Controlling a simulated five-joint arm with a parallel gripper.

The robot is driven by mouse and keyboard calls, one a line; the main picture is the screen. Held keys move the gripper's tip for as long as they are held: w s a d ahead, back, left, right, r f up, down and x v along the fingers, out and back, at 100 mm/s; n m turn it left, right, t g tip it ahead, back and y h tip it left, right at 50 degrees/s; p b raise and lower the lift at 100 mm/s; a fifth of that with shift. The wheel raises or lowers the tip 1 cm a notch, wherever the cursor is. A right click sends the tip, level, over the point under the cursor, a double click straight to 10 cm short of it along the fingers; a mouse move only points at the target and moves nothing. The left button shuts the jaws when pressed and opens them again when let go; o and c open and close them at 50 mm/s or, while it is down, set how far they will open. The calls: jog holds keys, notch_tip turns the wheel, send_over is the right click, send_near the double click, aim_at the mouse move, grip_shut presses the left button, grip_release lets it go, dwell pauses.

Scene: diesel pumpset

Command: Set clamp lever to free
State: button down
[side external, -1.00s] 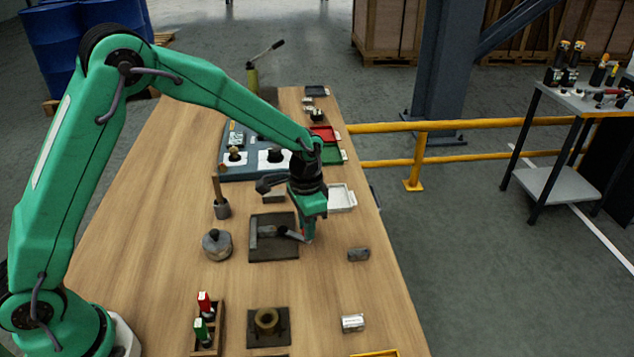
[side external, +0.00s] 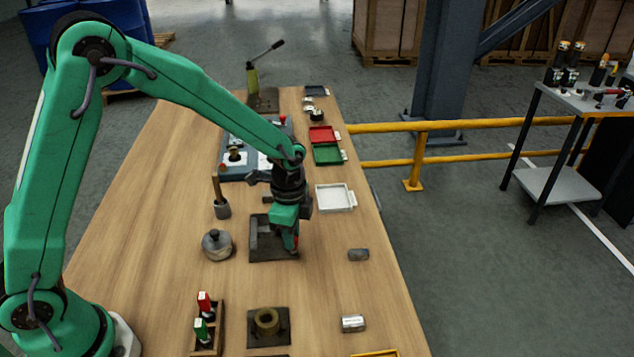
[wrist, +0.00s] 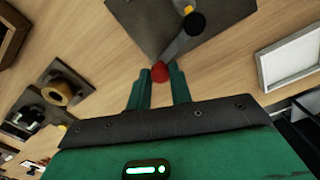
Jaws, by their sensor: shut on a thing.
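The clamp lever (wrist: 180,47) is a grey bar with a dark pivot and a red knob (wrist: 160,72) at its end, in the wrist view. It is mounted on a dark square plate (wrist: 140,22), which also shows on the table in the side view (side external: 268,254). My gripper (wrist: 159,80) is shut on the red knob, with one green finger on each side. In the side view my gripper (side external: 291,246) reaches down at the plate's right part and hides most of the lever; a bit of red shows there.
A white tray (side external: 335,197) lies behind right. A grey cylinder (side external: 358,254) lies to the right. The table between plate and cylinder is clear.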

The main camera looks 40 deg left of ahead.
dwell(0.3)
jog(key=c, duration=1.3)
grip_release()
jog(key=shift+o, duration=0.2)
jog(key=shift+r, duration=0.1)
notch_tip(320, 180, up, 7)
jog(key=shift+f, duration=0.15)
jog(key=shift+r, duration=0.5)
